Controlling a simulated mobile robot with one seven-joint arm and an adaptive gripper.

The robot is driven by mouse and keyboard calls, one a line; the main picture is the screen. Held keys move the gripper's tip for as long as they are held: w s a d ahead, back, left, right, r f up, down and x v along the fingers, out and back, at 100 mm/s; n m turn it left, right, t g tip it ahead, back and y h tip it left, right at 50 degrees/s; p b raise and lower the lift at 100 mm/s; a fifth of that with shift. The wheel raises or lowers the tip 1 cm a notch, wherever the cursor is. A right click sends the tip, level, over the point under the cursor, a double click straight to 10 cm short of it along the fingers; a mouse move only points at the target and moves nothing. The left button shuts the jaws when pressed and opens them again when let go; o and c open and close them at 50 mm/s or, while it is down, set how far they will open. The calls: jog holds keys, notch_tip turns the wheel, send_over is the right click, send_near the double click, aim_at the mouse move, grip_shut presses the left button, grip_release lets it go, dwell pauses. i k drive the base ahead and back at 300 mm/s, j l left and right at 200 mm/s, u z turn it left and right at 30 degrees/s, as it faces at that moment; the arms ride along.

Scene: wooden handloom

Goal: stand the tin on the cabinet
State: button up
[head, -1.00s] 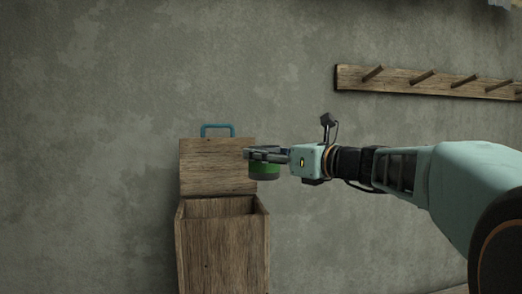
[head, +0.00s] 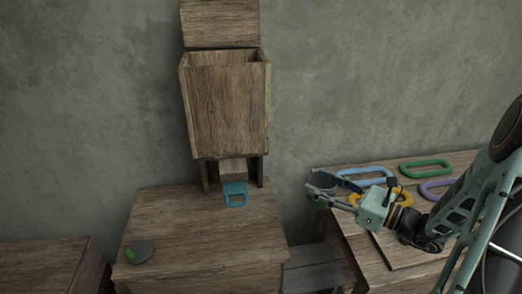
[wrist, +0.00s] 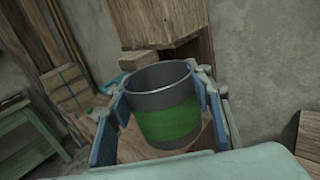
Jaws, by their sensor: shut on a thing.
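My gripper (head: 322,190) is shut on the tin (head: 322,180), at the right of the head view. In the wrist view the tin (wrist: 168,118) is a grey, open-topped cylinder with a wide green band. It sits nearly upright between the blue finger pads and looks empty, though its bottom is hidden. A low wooden piece with a flat top (head: 195,225), which looks like the cabinet, stands left of my gripper. The tin is apart from it, near the left edge of the right-hand table.
On the flat top lie a grey disc with a green mark (head: 138,251) and a blue handle-like piece (head: 235,193). A tall wooden box (head: 228,110) with a raised lid stands behind. Coloured rings (head: 427,169) lie on the right table (head: 395,250). The top's middle is clear.

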aim_at(181, 234)
jog(key=k+j+u, duration=0.1)
jog(key=j, duration=0.25)
jog(key=k+j+u, duration=0.1)
jog(key=j, duration=0.3)
jog(key=k+j+u, duration=0.1)
jog(key=j, duration=0.3)
jog(key=k+j+u, duration=0.1)
jog(key=j, duration=0.3)
jog(key=k, duration=0.1)
